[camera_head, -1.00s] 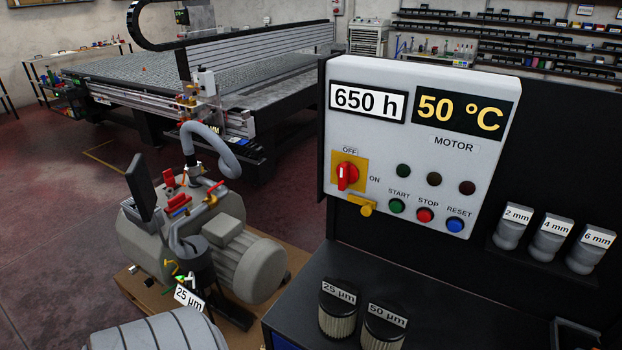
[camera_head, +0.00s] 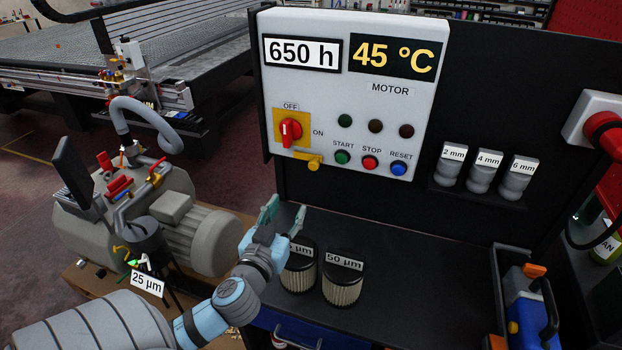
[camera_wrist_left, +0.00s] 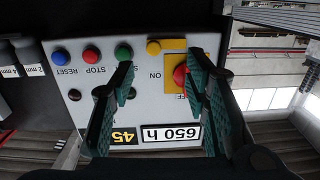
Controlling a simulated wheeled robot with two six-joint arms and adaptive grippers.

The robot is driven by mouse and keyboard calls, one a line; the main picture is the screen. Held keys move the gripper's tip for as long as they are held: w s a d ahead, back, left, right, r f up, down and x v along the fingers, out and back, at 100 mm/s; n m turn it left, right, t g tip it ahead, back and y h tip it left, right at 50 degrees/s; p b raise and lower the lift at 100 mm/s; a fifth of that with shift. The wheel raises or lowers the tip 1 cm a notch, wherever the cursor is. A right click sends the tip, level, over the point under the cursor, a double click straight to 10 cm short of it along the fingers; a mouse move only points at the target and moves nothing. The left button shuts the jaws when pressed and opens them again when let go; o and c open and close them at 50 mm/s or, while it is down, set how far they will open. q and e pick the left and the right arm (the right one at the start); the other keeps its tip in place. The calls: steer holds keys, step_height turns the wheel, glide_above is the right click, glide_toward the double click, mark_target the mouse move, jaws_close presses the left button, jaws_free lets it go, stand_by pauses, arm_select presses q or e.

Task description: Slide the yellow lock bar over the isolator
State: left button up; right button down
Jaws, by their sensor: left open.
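The yellow lock bar (camera_head: 309,158) sits at the lower edge of the isolator's yellow plate, its knob end sticking out to the right. The isolator (camera_head: 290,130) is a red rotary handle, standing upright toward the OFF label. My left gripper (camera_head: 283,213) is open and empty, below the panel and in front of it. In the left wrist view the panel appears upside down. There the open fingers (camera_wrist_left: 159,68) reach toward it, with the lock bar's knob (camera_wrist_left: 153,47) between them and the red handle (camera_wrist_left: 181,75) partly behind one finger. My right gripper is out of view.
The white control panel (camera_head: 420,120) has START, STOP and RESET buttons close to the bar. Two filters (camera_head: 343,283) stand on the black bench beside my left gripper. A pump (camera_head: 180,215) stands at left. Bare bench top (camera_head: 430,250) lies to the right.

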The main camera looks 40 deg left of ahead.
mark_target(312, 167)
arm_select(q)
steer(key=shift+t, duration=0.4)
steer(key=x, duration=0.5)
steer(key=p+x, duration=0.1)
steer(key=x, duration=0.4)
steer(key=r+p+x, duration=0.1)
steer(key=x, duration=0.4)
steer(key=shift+w+d, duration=0.15)
steer(key=shift+d, duration=0.25)
steer(key=shift+r, duration=0.1)
jaws_close()
